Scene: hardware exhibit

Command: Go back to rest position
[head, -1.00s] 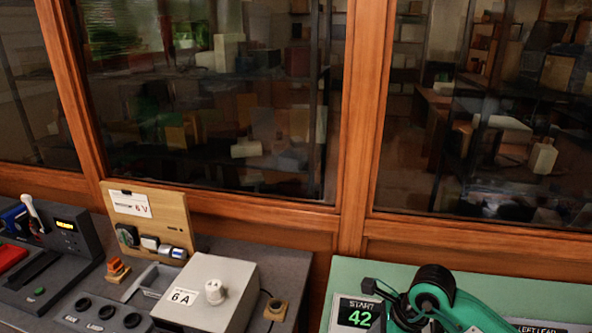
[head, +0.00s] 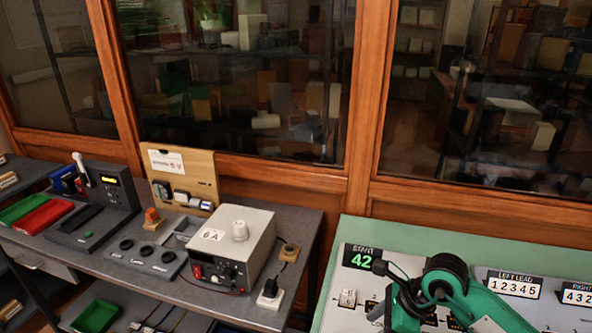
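In the head view a green and black arm of mine (head: 445,275) reaches in from the lower right. It bends at a black joint above the white panel on the green-edged bench (head: 410,235), and its lower link runs down to the bottom edge. I cannot make out gripper fingers on it. My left arm and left gripper are out of view. I see no object held.
A grey bench (head: 150,268) on the left carries a grey power box (head: 235,250), a wooden board (head: 184,172), a black console (head: 108,190) and red (head: 44,216) and green trays. Glazed wooden cabinets stand behind.

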